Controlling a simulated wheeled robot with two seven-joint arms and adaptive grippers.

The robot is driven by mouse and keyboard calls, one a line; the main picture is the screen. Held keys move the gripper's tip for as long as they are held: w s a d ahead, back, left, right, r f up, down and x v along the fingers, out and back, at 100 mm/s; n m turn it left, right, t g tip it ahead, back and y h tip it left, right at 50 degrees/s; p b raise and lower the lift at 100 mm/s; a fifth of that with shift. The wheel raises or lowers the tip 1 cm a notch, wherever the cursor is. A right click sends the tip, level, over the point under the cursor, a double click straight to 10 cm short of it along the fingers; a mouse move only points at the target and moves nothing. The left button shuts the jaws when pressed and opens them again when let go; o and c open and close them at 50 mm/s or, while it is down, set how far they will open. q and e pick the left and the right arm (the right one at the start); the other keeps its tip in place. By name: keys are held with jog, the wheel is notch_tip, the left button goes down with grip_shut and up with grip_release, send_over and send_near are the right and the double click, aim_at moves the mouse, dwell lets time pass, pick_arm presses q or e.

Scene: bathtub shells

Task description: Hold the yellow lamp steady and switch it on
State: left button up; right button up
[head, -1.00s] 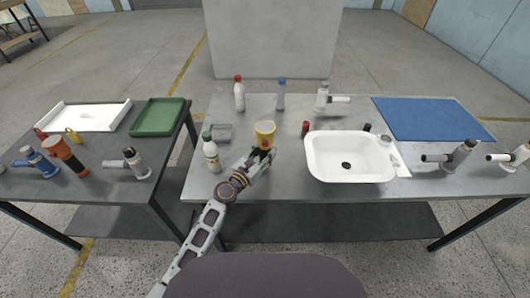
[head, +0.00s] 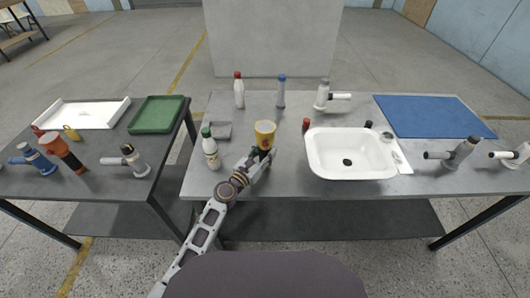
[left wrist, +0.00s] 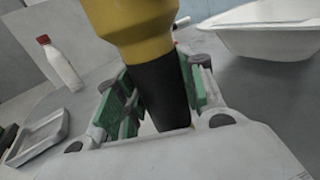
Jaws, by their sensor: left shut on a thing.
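The yellow lamp (head: 265,132) is near the front left of the main table, with its wide yellow head up and a pale top face. A small red spot shows low on its near side. In the left wrist view its yellow head (left wrist: 130,25) tapers into a black handle (left wrist: 163,92). My left gripper (head: 262,156) is shut on that black handle, with the green finger pads on both sides of it. The handle's lower end is hidden behind the gripper, so I cannot tell whether it touches the table. My right gripper is not in view.
A white bottle with a green cap (head: 210,152) and a grey tray (head: 219,131) stand left of the lamp. A white basin (head: 317,165) is to its right, with a small red thing (head: 306,126) by its rim. A blue mat (head: 425,118) lies at the right.

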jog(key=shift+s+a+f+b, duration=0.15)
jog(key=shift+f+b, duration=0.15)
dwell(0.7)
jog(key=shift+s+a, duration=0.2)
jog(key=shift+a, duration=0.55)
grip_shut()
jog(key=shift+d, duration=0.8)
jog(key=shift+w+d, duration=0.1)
